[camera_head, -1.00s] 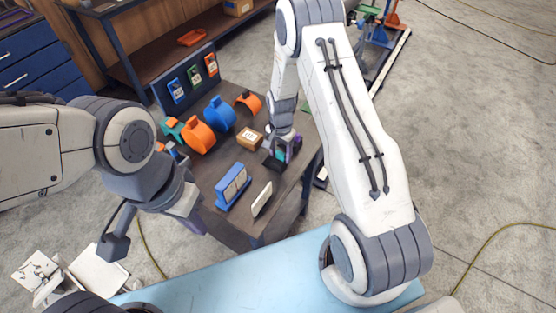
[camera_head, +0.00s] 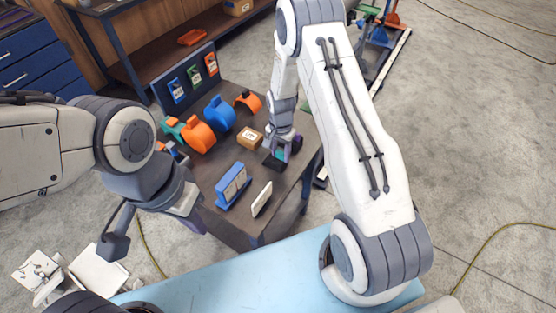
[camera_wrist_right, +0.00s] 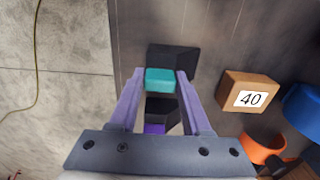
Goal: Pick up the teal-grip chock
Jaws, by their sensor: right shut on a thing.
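The teal-grip chock is a dark wedge with a teal grip block. In the right wrist view its teal grip (camera_wrist_right: 160,79) sits between the purple fingertips of my right gripper (camera_wrist_right: 158,80), which is shut on it. The dark wedge part (camera_wrist_right: 175,57) shows just beyond the grip, over the tabletop. In the head view my right gripper (camera_head: 283,156) reaches down to the chock near the table's right edge. I cannot tell whether the chock touches the table. My left gripper (camera_head: 194,222) hangs off the table's front left; its finger opening is unclear.
A dark chock with a purple grip (camera_wrist_right: 154,128) is close behind the held one. A cardboard box marked 40 (camera_wrist_right: 249,93) stands nearby. Blue (camera_head: 232,186) and white (camera_head: 262,199) upright pieces stand in front.

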